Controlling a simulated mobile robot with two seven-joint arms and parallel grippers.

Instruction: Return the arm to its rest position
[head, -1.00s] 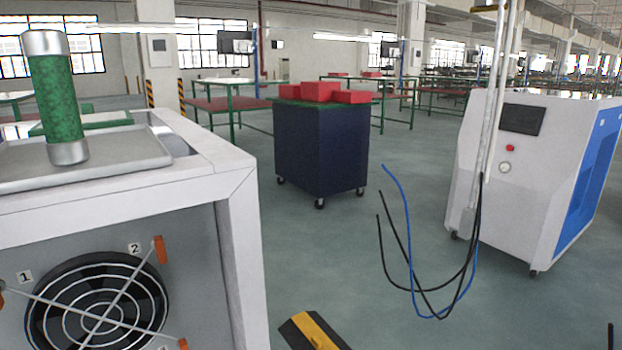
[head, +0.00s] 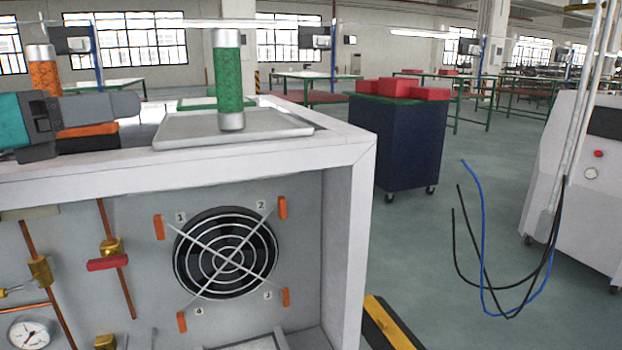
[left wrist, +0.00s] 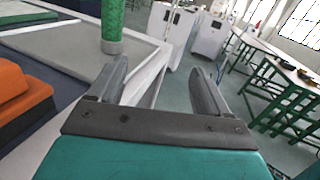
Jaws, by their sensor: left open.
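My left gripper (head: 122,104) comes in from the left in the head view, above the top of the white generator cabinet (head: 250,165). Its teal wrist (head: 18,120) shows at the picture's edge. In the left wrist view the two grey fingers of my left gripper (left wrist: 160,82) stand wide apart with nothing between them. A green cylinder (head: 228,80) with silver ends stands upright on a grey tray (head: 180,132), to the right of and apart from the gripper. It also shows in the left wrist view (left wrist: 112,22). My right gripper is not in view.
An orange cylinder (head: 43,75) stands behind my left arm, partly hidden. An orange and dark block (head: 88,134) lies below the gripper. The cabinet front holds a fan (head: 226,253), pipes and a gauge (head: 30,333). A dark blue cart (head: 400,150) stands right, with open floor around it.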

